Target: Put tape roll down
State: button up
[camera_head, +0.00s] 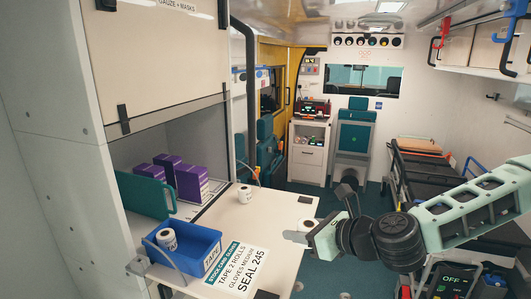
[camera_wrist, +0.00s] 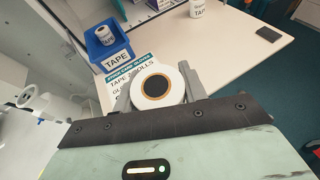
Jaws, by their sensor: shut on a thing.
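My gripper (camera_head: 302,234) is shut on a white tape roll (camera_wrist: 157,87), held between the two grey fingers with its dark core facing the wrist camera. In the head view the held roll (camera_head: 307,226) shows at the fingertips, over or near the right edge of the white counter (camera_head: 262,215). A blue bin (camera_head: 201,249) labelled TAPE stands at the counter's left and holds another tape roll (camera_head: 166,239). A further tape roll (camera_head: 244,192) stands upright on the counter, farther back. Whether the held roll touches the counter cannot be told.
A printed card (camera_head: 236,268) reading "TAPE 2 ROLLS" lies beside the bin. A small dark pad (camera_head: 306,199) lies at the right edge. The counter's middle is clear.

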jog(key=d+f+m+t+h+b, duration=0.1)
jog(key=d+f+m+h+b, duration=0.3)
jog(key=d+f, duration=0.55)
jog(key=d+f+m+t+h+b, duration=0.25)
jog(key=d+f+b, duration=0.4)
jog(key=f, duration=0.65)
jog(key=d+f+m+t+h+b, duration=0.1)
jog(key=d+f+m+h+b, duration=0.3)
jog(key=d+f, duration=0.55)
jog(key=s+a+f+n, duration=0.1)
jog(key=s+f, duration=0.4)
jog(key=s, duration=0.4)
jog(key=shift+a+y, duration=0.1)
jog(key=shift+y, duration=0.15)
